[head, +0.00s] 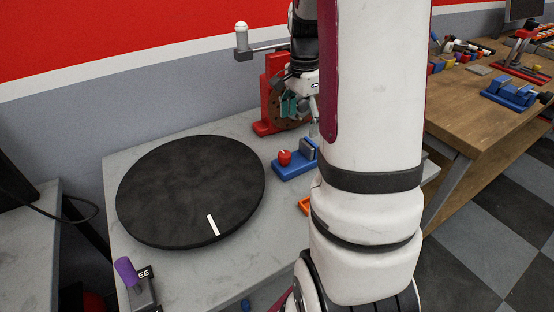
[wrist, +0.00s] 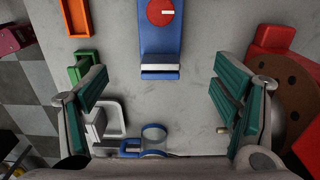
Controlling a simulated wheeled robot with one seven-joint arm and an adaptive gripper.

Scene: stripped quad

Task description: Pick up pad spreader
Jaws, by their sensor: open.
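I cannot tell for certain which item is the pad spreader. A blue piece with a red knob and a pale crossbar (wrist: 160,45) lies ahead of my gripper (wrist: 168,102) in the wrist view; it also shows in the head view (head: 293,168). A grey frame-shaped piece (wrist: 112,118) lies by the left finger. A small blue and clear round piece (wrist: 152,138) lies low between the fingers, partly cut off. My gripper, with teal pads, is open and empty above the bench. In the head view my gripper (head: 297,105) is partly hidden behind my arm.
A red stand with a brown disc (head: 272,98) is close to my gripper. A black round turntable (head: 190,190) fills much of the grey bench (head: 135,160). A wooden bench (head: 475,105) stands right.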

